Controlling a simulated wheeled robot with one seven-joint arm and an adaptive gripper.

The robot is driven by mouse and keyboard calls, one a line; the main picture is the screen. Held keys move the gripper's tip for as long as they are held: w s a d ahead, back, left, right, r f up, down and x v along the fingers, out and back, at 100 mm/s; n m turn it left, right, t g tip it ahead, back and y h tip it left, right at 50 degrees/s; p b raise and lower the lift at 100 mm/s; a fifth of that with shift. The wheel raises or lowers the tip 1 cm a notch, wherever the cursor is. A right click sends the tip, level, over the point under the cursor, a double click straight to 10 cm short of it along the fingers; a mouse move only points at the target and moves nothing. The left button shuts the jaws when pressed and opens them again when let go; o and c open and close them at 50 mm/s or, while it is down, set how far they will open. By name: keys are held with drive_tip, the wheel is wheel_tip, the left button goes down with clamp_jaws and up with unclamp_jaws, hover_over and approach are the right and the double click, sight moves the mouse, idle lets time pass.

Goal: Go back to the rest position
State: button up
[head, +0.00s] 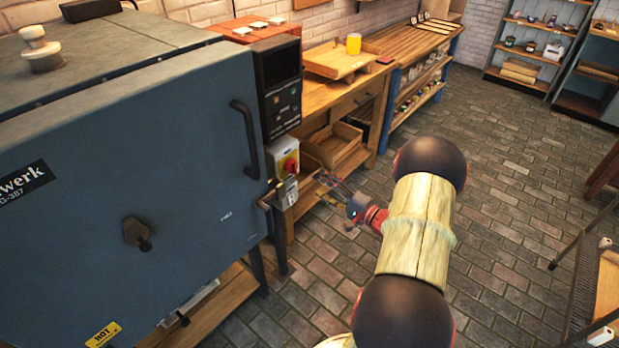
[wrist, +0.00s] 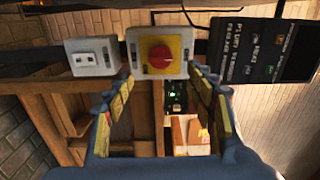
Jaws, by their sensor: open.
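My gripper (head: 335,187) is at the right side of a large blue-grey kiln (head: 130,165), in front of the switches on its control column. In the wrist view my gripper (wrist: 163,92) is open, with its two padded fingers spread and nothing between them. Ahead of the fingertips is a yellow switch box with a red rotary knob (wrist: 160,56). It also shows in the head view (head: 288,165). A white switch box (wrist: 92,58) sits to its left in the wrist view. Whether the fingertips touch the yellow box, I cannot tell.
The kiln's door handle (head: 245,138) juts out close to the switches. A dark control panel (head: 281,92) is above them. A rack (head: 590,285) stands at far right.

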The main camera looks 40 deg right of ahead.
idle(0.3)
drive_tip(key=s+a+f+m+g+y, duration=0.2)
drive_tip(key=s+a+f+g+y, duration=0.1)
drive_tip(key=a+f, duration=0.4)
drive_tip(key=s+a+r+n+g+y+p, duration=0.1)
drive_tip(key=s+a+r+n+g+y, duration=0.15)
drive_tip(key=s+a+g, duration=0.35)
drive_tip(key=s+a+r+n+g+y, duration=0.1)
drive_tip(key=a+r+n+g, duration=0.15)
drive_tip(key=a, duration=0.65)
drive_tip(key=s+a+r+n+g+h+p, duration=0.1)
drive_tip(key=s+a+r+n+g+h, duration=0.1)
drive_tip(key=s+a+r+n+h, duration=0.3)
drive_tip(key=s+r+n+g+h+p, duration=0.1)
drive_tip(key=s+r+n+g+h, duration=0.15)
drive_tip(key=r, duration=0.45)
drive_tip(key=a+r+n+t+p, duration=0.2)
drive_tip(key=a+r+n, duration=0.4)
drive_tip(key=a+r, duration=0.4)
drive_tip(key=shift+s+a+r+t+h, duration=0.15)
drive_tip(key=shift+s+r+t+h, duration=0.45)
drive_tip(key=shift+r, duration=1.4)
